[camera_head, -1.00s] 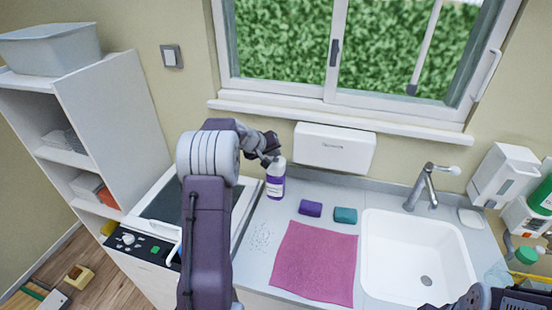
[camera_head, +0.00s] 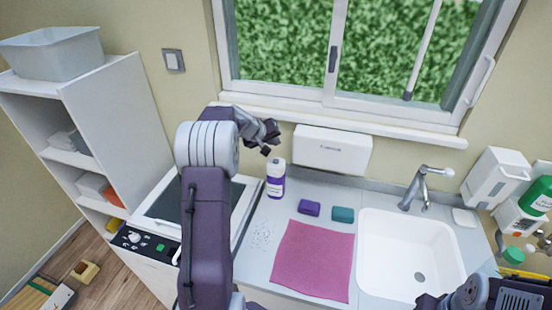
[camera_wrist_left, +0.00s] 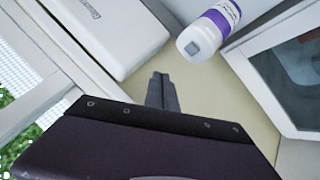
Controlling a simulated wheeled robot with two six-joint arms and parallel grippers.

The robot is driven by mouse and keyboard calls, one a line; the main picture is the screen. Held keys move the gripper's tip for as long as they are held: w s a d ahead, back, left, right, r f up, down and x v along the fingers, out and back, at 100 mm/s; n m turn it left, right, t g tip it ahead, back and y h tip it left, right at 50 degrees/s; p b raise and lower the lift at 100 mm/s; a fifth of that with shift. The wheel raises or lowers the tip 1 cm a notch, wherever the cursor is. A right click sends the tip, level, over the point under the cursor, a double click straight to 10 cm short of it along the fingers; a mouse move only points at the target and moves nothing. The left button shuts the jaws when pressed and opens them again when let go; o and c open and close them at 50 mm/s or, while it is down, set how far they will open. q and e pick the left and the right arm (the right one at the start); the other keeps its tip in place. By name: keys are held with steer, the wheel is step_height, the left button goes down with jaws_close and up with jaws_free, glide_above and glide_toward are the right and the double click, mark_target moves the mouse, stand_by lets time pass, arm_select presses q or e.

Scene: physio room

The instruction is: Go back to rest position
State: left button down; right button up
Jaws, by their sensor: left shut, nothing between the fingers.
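My left arm rises from the bottom of the head view, and its gripper (camera_head: 269,146) is in the air above and behind the white bottle with a purple label (camera_head: 275,180). The fingers are shut and empty. In the left wrist view the closed fingertips (camera_wrist_left: 161,80) show near the middle, with the bottle (camera_wrist_left: 207,32) apart from them at the upper right. The bottle stands upright on the grey counter. Only part of my right arm shows at the lower right of the head view; its fingers are not visible.
A pink cloth (camera_head: 312,262), a purple sponge (camera_head: 309,208) and a teal sponge (camera_head: 343,214) lie on the counter (camera_head: 262,212). The sink (camera_head: 410,250) and faucet (camera_head: 419,188) are to the right. A white dispenser (camera_head: 332,151) hangs under the window. A white shelf (camera_head: 120,130) stands at left.

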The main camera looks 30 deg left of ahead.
stand_by(0.5)
arm_select(q)
steer(key=shift+d, duration=0.2)
steer(key=d+r+m+h, duration=0.2)
steer(key=d+r+m, duration=0.1)
steer(key=d, duration=1)
steer(key=s+d+f+m+g, duration=0.3)
steer(key=s+d+f+g, duration=0.15)
steer(key=s+d, duration=0.6)
steer(key=s+a+f+m+g+y, duration=0.1)
steer(key=s+f, duration=0.4)
steer(key=s, duration=0.5)
steer(key=s+a+f+g+y, duration=0.1)
steer(key=s+f, duration=0.4)
steer(key=s, duration=0.6)
steer(key=shift+a+m+g+y+b, duration=0.3)
steer(key=shift+a+m+g+b, duration=0.1)
steer(key=shift+a+g, duration=0.45)
